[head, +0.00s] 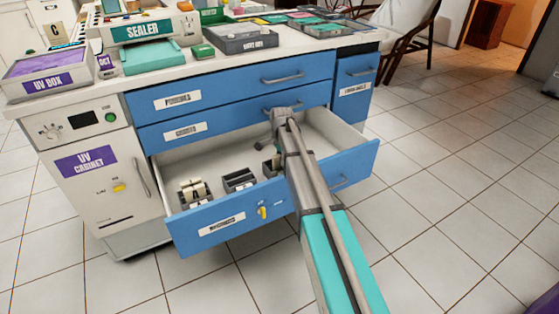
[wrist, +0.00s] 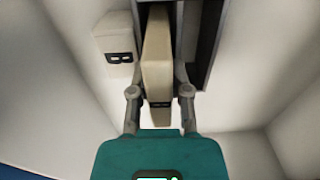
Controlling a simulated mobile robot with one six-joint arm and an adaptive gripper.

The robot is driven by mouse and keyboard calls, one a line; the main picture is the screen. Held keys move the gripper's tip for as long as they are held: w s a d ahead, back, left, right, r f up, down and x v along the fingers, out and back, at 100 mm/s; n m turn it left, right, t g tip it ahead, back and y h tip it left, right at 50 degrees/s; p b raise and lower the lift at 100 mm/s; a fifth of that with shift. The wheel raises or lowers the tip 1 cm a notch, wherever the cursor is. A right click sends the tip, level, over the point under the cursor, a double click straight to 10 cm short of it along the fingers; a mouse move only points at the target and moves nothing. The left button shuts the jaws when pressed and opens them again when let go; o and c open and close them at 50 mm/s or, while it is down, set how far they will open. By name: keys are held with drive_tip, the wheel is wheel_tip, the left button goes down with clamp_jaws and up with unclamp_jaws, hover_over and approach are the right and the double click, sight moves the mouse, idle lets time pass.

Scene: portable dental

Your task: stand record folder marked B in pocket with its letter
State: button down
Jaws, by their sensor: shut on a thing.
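In the wrist view my gripper (wrist: 160,92) is shut on a beige record folder (wrist: 157,60), one finger on each side. The folder has a small dark label at its near end, too small to read. Its far part overlaps a dark, narrow pocket holder (wrist: 205,45); I cannot tell whether it is inside or above it. In the head view the arm reaches into the open lower drawer (head: 220,222) and hides the gripper and held folder. A dark holder (head: 271,166) shows just left of the arm.
A beige block (wrist: 119,58) with a dark label stands close left of the held folder. In the drawer, one holder marked A (head: 195,192) has beige folders, and another dark holder (head: 239,180) stands beside it. Blue drawers above (head: 230,95) are shut.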

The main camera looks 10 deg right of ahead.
drive_tip(key=shift+c, duration=2.4)
unclamp_jaws()
drive_tip(key=shift+r, duration=0.15)
